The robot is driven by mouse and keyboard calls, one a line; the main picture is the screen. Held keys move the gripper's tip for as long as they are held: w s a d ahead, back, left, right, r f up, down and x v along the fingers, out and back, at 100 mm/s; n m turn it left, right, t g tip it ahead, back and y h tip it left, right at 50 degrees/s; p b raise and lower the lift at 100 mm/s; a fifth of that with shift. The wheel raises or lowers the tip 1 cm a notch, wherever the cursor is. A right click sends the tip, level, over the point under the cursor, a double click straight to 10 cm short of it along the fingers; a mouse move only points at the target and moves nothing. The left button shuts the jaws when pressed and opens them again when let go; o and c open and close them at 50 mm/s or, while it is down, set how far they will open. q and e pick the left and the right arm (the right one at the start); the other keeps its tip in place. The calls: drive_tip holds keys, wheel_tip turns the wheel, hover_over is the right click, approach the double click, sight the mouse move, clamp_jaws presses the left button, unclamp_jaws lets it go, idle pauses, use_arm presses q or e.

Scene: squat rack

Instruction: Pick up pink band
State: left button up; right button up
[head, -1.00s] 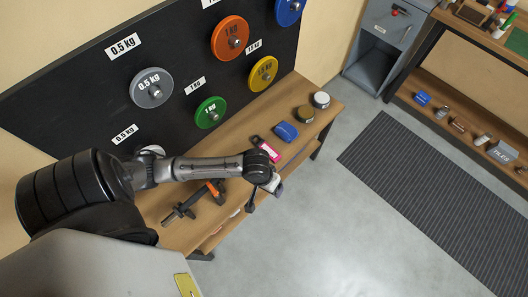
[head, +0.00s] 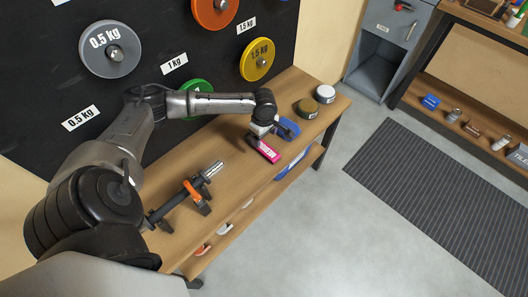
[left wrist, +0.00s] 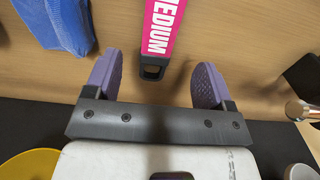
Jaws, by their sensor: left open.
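The pink band (head: 267,150), labelled MEDIUM in white, lies on the wooden bench (head: 232,150). In the left wrist view the pink band (left wrist: 160,30) points toward my gripper, with its dark end loop (left wrist: 152,70) nearest and its far end cut off by the frame. My left gripper (head: 259,133) is above the bench at the near end of the band. In the left wrist view my left gripper (left wrist: 155,82) is open, its two purple fingertips apart on either side of the line of the band, with nothing held. My right gripper is not in view.
A blue folded item (head: 288,128) lies close beside the band. Two round tins (head: 316,100) stand toward the bench's far end. The weight board (head: 200,50) stands behind the bench.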

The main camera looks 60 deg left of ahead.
sight(264, 148)
use_arm(q)
wheel_tip(264, 148, down, 7)
drive_tip(key=b, duration=0.2)
drive_tip(key=shift+b, duration=0.3)
drive_tip(key=shift+c, duration=0.2)
drive_tip(key=c, duration=1)
drive_tip(key=shift+r, duration=0.1)
